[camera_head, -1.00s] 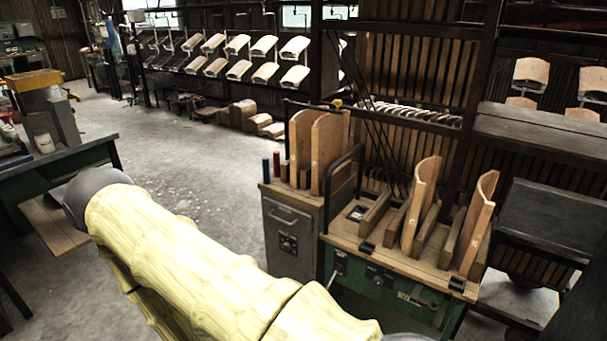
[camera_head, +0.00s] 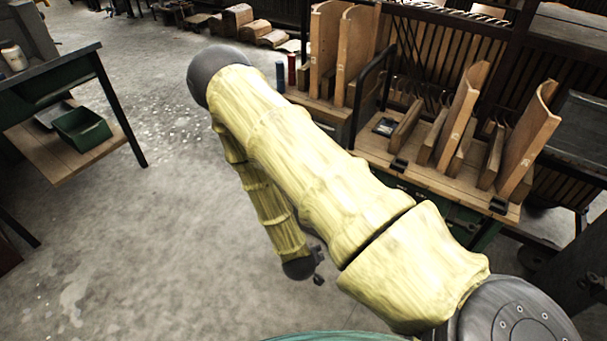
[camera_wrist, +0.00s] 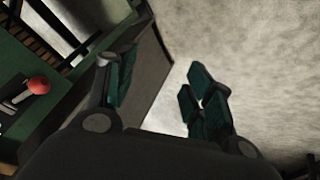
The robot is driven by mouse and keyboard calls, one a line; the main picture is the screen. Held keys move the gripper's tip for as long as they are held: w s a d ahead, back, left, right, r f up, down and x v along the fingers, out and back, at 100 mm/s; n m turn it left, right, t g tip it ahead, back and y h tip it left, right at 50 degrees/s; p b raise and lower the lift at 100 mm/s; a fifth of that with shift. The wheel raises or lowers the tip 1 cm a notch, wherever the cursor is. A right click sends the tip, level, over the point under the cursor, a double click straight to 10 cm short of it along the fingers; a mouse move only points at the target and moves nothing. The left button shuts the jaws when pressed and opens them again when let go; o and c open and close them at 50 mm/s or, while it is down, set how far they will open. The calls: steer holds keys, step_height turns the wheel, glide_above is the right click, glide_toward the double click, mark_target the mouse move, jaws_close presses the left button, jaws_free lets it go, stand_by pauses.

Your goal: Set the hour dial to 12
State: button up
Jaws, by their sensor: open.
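I cannot make out the hour dial in either current view. In the head view, my arm covers much of the fronts of the grey cabinet and the green-fronted bench (camera_head: 470,232). My gripper (camera_wrist: 160,88) shows in the wrist view with its two dark green-padded fingers apart and nothing held between them. A dark grey panel and pale floor lie behind the fingers. A red ball knob (camera_wrist: 38,86) on a green surface (camera_wrist: 62,95) is left of the gripper, apart from it. In the head view, the dark end of my forearm hangs low over the floor.
Curved wooden boards (camera_head: 530,138) stand upright on the bench top. The concrete floor between is clear.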

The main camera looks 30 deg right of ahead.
steer(key=w+d+m+t+h+b, duration=0.2)
steer(key=w+d+b, duration=0.1)
steer(key=w, duration=0.5)
steer(key=w+d+m+t+h+b, duration=0.1)
steer(key=w+d+h+b, duration=0.2)
steer(key=w, duration=0.5)
steer(key=w+d+r+m+h+b, duration=0.1)
steer(key=w+r+m+h+b, duration=0.25)
steer(key=w, duration=0.25)
steer(key=w+d+r+m+h+b, duration=0.1)
steer(key=w+r+m+h+b, duration=0.1)
steer(key=w+m+h+b, duration=0.3)
steer(key=w+d+n+g+y, duration=0.1)
steer(key=w+d, duration=0.4)
steer(key=d, duration=0.5)
steer(key=shift+y+p, duration=0.4)
steer(key=shift+y, duration=0.15)
steer(key=shift+f, duration=0.1)
steer(key=c, duration=1)
